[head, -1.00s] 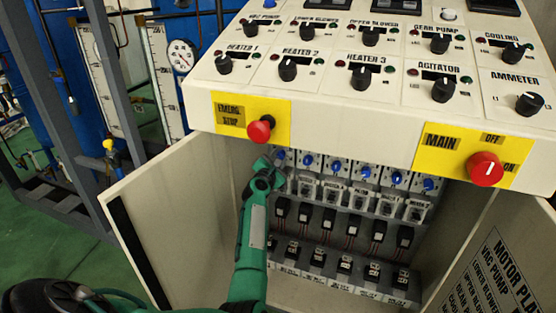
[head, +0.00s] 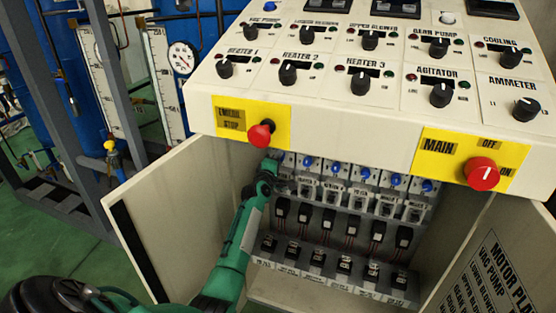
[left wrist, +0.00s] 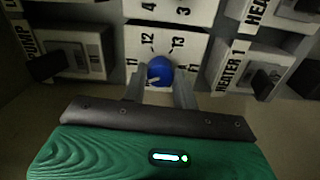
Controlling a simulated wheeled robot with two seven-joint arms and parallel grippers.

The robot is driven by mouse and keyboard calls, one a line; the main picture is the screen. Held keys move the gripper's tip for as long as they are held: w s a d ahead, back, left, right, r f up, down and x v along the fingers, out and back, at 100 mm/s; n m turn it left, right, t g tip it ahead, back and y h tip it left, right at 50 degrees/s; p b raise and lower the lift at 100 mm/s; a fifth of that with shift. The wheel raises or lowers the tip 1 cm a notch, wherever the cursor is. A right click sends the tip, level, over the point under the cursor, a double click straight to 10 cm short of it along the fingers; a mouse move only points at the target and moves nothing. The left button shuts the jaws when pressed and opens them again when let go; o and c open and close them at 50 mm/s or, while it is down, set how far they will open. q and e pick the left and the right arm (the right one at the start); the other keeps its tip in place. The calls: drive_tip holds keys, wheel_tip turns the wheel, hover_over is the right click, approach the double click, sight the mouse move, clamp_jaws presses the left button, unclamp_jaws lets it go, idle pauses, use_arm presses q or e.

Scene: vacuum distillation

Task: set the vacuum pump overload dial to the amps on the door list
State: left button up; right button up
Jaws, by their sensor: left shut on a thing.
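My left gripper (head: 272,158) reaches into the open cabinet at the left end of the top row of blue dials. In the left wrist view its two fingers are closed on the sides of a blue dial (left wrist: 160,71). Numbers 11, 12 and 13 and an A are printed around this dial; its pointer mark is not clear. In the head view my gripper hides this dial. The door list (head: 497,275) is on the right door, headed MOTOR PLA..., with VAC PUMP as its first line. Its amps values are out of frame. My right gripper is not in view.
More blue dials (head: 308,161) continue to the right, above rows of black switches (head: 304,217). The panel overhead carries a red emergency stop (head: 260,134) and a red main switch (head: 482,174). The left door (head: 165,215) stands open beside my arm.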

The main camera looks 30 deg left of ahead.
use_arm(q)
drive_tip(key=shift+m+p, duration=0.65)
drive_tip(key=shift+m, duration=1.85)
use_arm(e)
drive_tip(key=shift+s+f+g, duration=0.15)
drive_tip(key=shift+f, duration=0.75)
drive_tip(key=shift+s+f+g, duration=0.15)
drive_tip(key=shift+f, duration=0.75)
use_arm(q)
drive_tip(key=shift+f, duration=0.1)
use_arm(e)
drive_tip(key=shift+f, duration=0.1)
use_arm(q)
drive_tip(key=o, duration=1)
drive_tip(key=shift+c, duration=0.2)
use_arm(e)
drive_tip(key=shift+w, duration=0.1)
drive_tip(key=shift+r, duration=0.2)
